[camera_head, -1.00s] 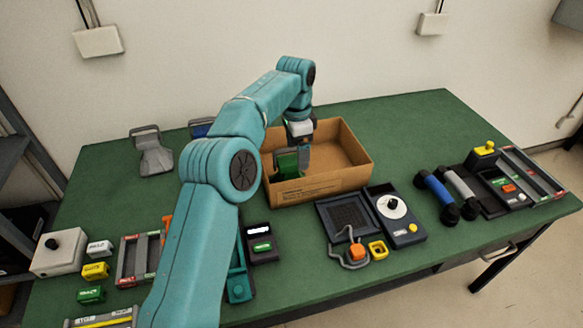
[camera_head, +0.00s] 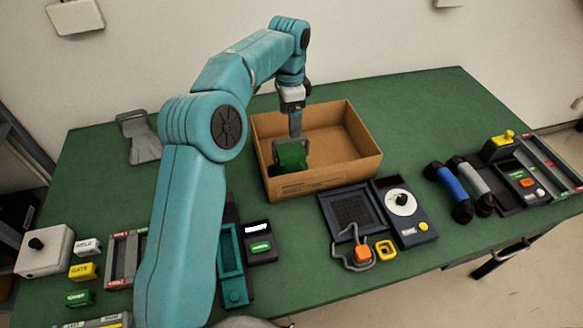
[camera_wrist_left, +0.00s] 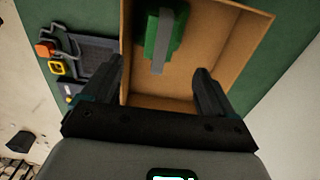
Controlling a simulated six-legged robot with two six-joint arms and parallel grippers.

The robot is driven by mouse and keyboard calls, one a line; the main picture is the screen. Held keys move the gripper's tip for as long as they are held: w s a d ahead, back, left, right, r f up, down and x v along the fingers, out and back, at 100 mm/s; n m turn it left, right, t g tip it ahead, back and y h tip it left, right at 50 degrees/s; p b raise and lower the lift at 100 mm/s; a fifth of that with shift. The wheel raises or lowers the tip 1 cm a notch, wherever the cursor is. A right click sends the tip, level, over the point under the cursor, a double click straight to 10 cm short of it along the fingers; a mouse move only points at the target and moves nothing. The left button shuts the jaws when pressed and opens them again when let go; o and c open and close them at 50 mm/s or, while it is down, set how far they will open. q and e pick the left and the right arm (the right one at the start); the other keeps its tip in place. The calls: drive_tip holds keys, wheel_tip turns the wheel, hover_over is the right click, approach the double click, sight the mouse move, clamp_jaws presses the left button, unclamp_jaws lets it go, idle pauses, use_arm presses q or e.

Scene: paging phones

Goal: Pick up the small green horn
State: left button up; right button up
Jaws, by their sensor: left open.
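The green object that I take for the small green horn (camera_head: 291,155) is inside the cardboard box (camera_head: 345,184), by its left end. In the left wrist view the green horn (camera_wrist_left: 151,38) shows a grey strip along it and lies beyond the fingertips. My left gripper (camera_head: 295,128) is above the box's left part, pointing down, with its fingers near the horn's top. In the left wrist view my left gripper (camera_wrist_left: 160,78) is open, its fingers wide apart with nothing between them. My right gripper is out of view.
The box's right half is empty. A grey horn-shaped piece (camera_head: 142,138) lies at the back left. A dial panel (camera_head: 405,212), a blue handset (camera_head: 450,193) and a grey handset (camera_head: 474,186) lie right of the box. Small labelled blocks and a white box (camera_head: 45,250) are at the left.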

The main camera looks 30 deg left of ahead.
use_arm(q)
hover_over(291, 150)
drive_tip(key=f, duration=0.5)
drive_tip(key=shift+s+a, duration=0.2)
drive_tip(key=shift+s, duration=0.1)
drive_tip(key=shift+d+f, duration=0.2)
drive_tip(key=shift+f, duration=0.25)
drive_tip(key=f, duration=0.3)
drive_tip(key=f+p, duration=0.1)
drive_tip(key=shift+w+f, duration=0.25)
drive_tip(key=shift+f, duration=0.15)
clamp_jaws()
